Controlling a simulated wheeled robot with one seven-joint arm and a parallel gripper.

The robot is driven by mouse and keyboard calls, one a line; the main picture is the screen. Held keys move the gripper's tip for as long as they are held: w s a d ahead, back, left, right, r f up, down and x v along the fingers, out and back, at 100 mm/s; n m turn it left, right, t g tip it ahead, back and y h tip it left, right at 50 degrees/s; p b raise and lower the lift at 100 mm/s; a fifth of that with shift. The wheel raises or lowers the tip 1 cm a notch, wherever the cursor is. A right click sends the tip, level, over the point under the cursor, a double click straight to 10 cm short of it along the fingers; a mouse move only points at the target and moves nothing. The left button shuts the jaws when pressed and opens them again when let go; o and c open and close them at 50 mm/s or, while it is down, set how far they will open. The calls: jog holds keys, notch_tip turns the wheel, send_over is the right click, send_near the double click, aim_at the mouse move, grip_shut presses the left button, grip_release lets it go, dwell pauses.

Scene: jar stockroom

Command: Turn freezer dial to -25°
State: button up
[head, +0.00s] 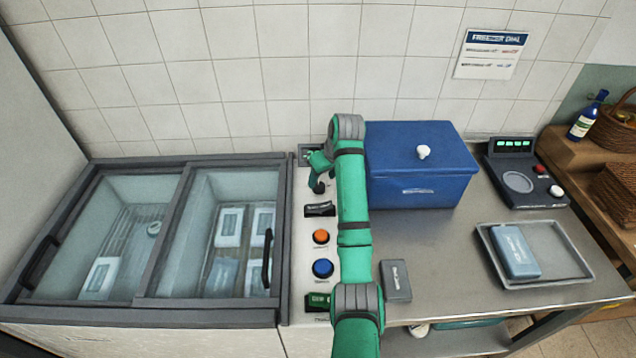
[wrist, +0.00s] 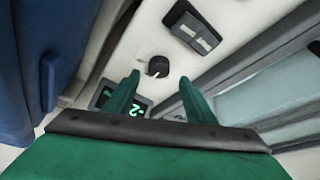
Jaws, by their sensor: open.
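The freezer dial (wrist: 158,67) is a small round black knob on the white control panel (wrist: 137,40). In the wrist view it sits between and just beyond the fingertips of my gripper (wrist: 158,78). The fingers are open, one on each side, and do not visibly touch it. A dark display (wrist: 143,103) with green digits lies near the dial; part of a "2" shows, and my left finger hides the rest.
The freezer (head: 150,309) with sliding glass lids is left of the panel. A rocker switch (head: 320,209), orange button (head: 321,236) and blue button (head: 323,268) line the panel. A blue box (head: 420,175) stands close on the right. A tray (head: 570,262) and scale (head: 525,185) are farther right.

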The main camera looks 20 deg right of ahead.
aim_at(319, 185)
jog(key=x, duration=0.3)
jog(key=shift+d+f, duration=0.1)
jog(key=shift+f, duration=0.25)
jog(key=shift+w+f, duration=0.4)
jog(key=shift+f, duration=0.15)
jog(key=c, duration=1)
